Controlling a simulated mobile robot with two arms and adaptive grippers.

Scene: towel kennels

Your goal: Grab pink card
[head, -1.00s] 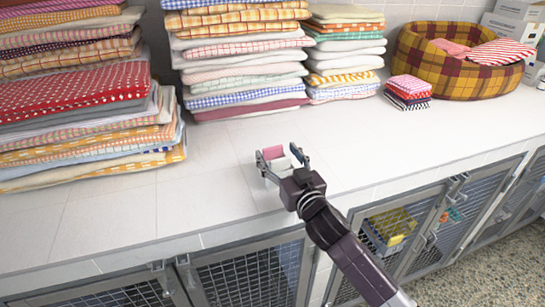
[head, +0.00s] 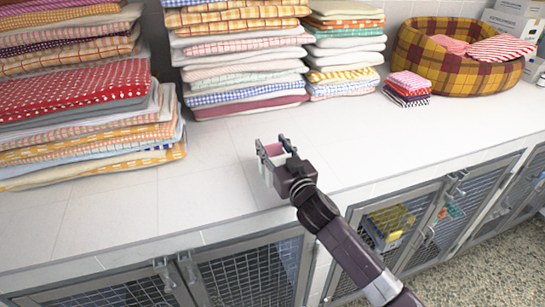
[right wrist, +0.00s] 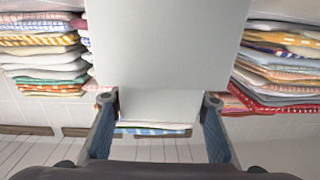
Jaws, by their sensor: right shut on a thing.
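The pink card (head: 274,149) shows as a small pink patch between the fingers of my right gripper (head: 276,148) in the head view. The gripper is over the front part of the white counter and shut on the card. In the right wrist view, a large pale grey face (right wrist: 165,55), seemingly the card's other side, rises between the two fingers of my right gripper (right wrist: 158,125). The fingers hide part of the card. My left gripper is not in view.
The white tiled counter (head: 330,150) is clear around the gripper. Tall towel stacks stand at the left (head: 85,95) and back (head: 240,60). A small folded cloth stack (head: 408,90) and a plaid pet bed (head: 470,75) are at the right. Mesh kennel doors (head: 250,275) line the front.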

